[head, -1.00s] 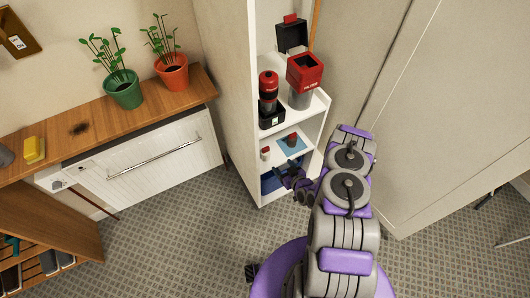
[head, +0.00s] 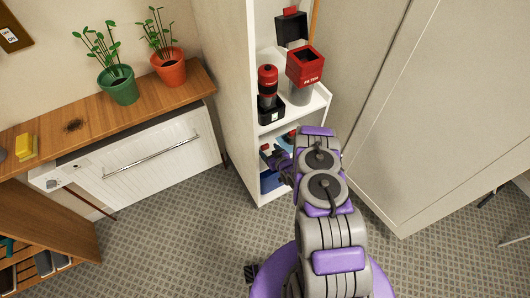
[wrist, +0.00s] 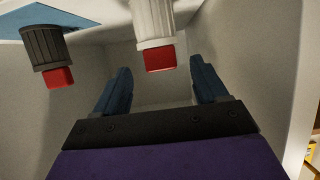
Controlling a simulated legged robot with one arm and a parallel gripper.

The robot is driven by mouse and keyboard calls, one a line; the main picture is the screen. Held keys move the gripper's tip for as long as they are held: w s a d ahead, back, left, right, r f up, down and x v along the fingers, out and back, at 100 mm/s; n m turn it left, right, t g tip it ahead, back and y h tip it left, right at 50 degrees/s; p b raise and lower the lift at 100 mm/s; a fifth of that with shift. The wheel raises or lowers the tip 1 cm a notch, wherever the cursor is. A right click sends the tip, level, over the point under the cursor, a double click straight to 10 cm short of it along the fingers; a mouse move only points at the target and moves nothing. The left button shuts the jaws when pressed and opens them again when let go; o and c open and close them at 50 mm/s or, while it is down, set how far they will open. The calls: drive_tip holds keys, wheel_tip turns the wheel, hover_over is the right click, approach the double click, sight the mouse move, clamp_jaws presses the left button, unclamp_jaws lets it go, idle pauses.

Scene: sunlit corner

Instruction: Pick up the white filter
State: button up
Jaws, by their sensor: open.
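The white filter (wrist: 153,22) is a ribbed white cylinder with a red end. In the wrist view it is at top centre, with its red end lowest in the picture. My gripper (wrist: 160,68) is open, its two blue fingers apart on either side of the filter's line. The filter's red end shows between the fingertips, and contact cannot be told.
A dark grey ribbed filter (wrist: 42,45) with a red end stands on a blue patch (wrist: 50,16), left of the white one. Compartment walls are close around my gripper. A red-topped grinder (head: 267,80) and a red box (head: 306,66) marked FILTER are on the shelf above.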

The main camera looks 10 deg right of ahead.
sight(266, 148)
drive_tip(key=b+x, duration=0.1)
drive_tip(key=x, duration=0.3)
drive_tip(key=shift+w+f, duration=0.1)
drive_tip(key=shift+f, duration=0.05)
drive_tip(key=shift+w+a, duration=0.15)
drive_tip(key=shift+w, duration=0.15)
drive_tip(key=shift+c, duration=0.3)
drive_tip(key=c, duration=0.9)
